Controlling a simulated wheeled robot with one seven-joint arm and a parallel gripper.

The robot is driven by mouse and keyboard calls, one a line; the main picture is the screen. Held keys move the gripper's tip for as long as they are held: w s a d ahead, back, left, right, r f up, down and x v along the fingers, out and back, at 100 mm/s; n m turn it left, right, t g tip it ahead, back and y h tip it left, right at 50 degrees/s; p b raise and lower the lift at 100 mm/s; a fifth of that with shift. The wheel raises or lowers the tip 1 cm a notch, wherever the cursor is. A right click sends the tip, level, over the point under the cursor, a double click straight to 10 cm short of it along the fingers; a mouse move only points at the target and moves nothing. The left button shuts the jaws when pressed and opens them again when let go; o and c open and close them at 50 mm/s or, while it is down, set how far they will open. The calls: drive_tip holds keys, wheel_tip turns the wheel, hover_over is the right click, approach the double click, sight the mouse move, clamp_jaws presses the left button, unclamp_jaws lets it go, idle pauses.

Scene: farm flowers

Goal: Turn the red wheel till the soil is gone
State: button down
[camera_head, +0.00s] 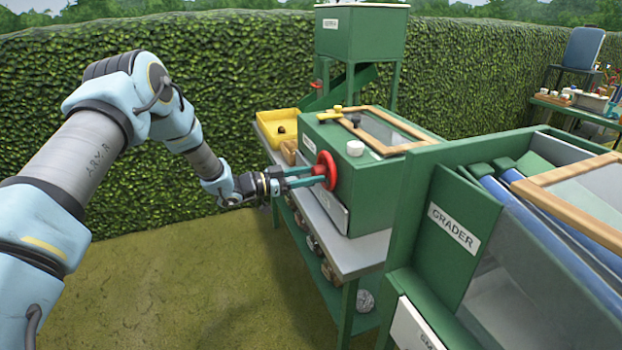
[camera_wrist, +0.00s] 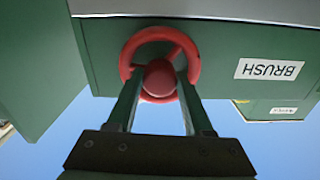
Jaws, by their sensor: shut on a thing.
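A label reading BRUSH (camera_wrist: 269,69) shows upside down on the green panel. No soil is visible; the inside of the machine is hard to make out.
A green GRADER machine (camera_head: 440,260) stands at the near right. A yellow tray (camera_head: 268,136) sits on the bench's far left. A green hopper (camera_head: 360,35) on legs stands behind. A hedge (camera_head: 220,70) runs behind; the grass at left is clear.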

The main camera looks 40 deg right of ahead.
drive_tip(key=m+b, duration=1.3)
drive_tip(key=b, duration=0.9)
drive_tip(key=m+b, duration=1.4)
drive_tip(key=b, duration=0.9)
drive_tip(key=shift+f+m, duration=0.2)
drive_tip(key=shift+m, duration=0.1)
drive_tip(key=shift+r+m+b, duration=0.15)
drive_tip(key=shift+m+b, duration=0.45)
drive_tip(key=shift+b, duration=0.3)
drive_tip(key=shift+r, duration=0.1)
drive_tip(key=shift+c, duration=1.5)
unclamp_jaws()
drive_tip(key=shift+r, duration=0.1)
drive_tip(key=shift+w+a, duration=0.1)
